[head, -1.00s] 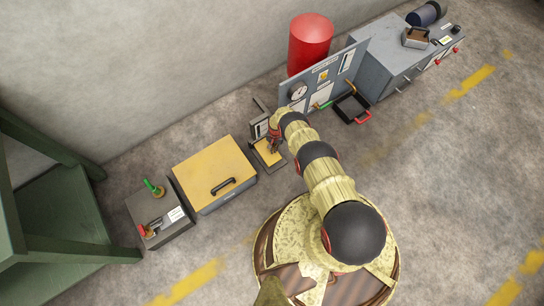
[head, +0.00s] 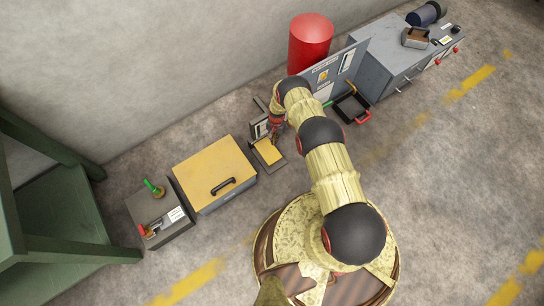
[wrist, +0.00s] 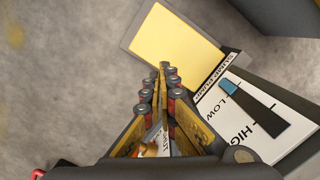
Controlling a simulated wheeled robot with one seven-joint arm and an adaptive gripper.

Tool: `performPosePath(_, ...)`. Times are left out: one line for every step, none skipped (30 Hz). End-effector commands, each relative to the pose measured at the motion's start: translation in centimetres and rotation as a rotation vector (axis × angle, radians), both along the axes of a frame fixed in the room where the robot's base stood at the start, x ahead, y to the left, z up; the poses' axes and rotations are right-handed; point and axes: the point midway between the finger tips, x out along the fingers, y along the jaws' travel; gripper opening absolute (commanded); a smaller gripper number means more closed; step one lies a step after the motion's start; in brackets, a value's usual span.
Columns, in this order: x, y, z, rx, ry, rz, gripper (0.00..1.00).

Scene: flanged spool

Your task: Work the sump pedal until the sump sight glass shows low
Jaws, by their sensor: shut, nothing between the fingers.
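The sump pedal (head: 268,152) is a yellow plate on a dark base on the floor; it also fills the top of the wrist view (wrist: 172,45). My gripper (head: 275,133) is shut and empty at the pedal's upper edge in the head view. In the wrist view its fingertips (wrist: 163,70) overlap the near edge of the yellow plate; I cannot tell whether they touch. The sump sight glass (wrist: 258,108) is a dark strip on a white panel marked LOW and HIGH. Its short blue part lies at the LOW end; the rest is dark.
A yellow-lidded box (head: 214,170) and a grey box with a green knob (head: 158,212) stand left of the pedal. A gauge panel (head: 328,75), a red drum (head: 310,42) and a grey cabinet (head: 395,60) stand beyond my arm. Floor left of my base is clear.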

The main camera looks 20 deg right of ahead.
Motion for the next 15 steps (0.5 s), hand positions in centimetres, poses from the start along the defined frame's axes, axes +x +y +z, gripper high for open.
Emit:
performPosePath(0.09,-0.04,0.49,-0.001,-0.001,0.000,0.00)
performPosePath(0.07,-0.05,0.69,0.000,0.000,0.000,0.00)
performPosePath(0.09,-0.07,0.93,0.000,0.000,0.000,0.00)
performPosePath(0.10,-0.07,1.07,0.000,0.000,0.000,0.00)
performPosePath(0.09,-0.08,1.17,0.000,0.000,0.000,0.00)
performPosePath(0.08,-0.08,1.27,0.000,0.000,0.000,0.00)
performPosePath(0.07,-0.08,1.32,0.000,0.000,0.000,0.00)
performPosePath(0.06,-0.08,1.35,0.000,0.000,0.000,0.00)
performPosePath(0.05,-0.08,1.37,0.000,0.000,0.000,0.00)
performPosePath(0.06,-0.08,1.38,0.000,0.000,0.000,0.00)
performPosePath(0.06,-0.08,1.38,0.000,0.000,0.000,0.00)
performPosePath(0.06,-0.08,1.38,0.000,0.000,0.000,0.00)
performPosePath(0.06,-0.08,1.38,0.000,0.000,0.000,0.00)
performPosePath(0.08,-0.08,1.38,0.000,0.000,0.000,0.00)
performPosePath(0.09,-0.09,1.37,0.000,0.000,0.000,0.00)
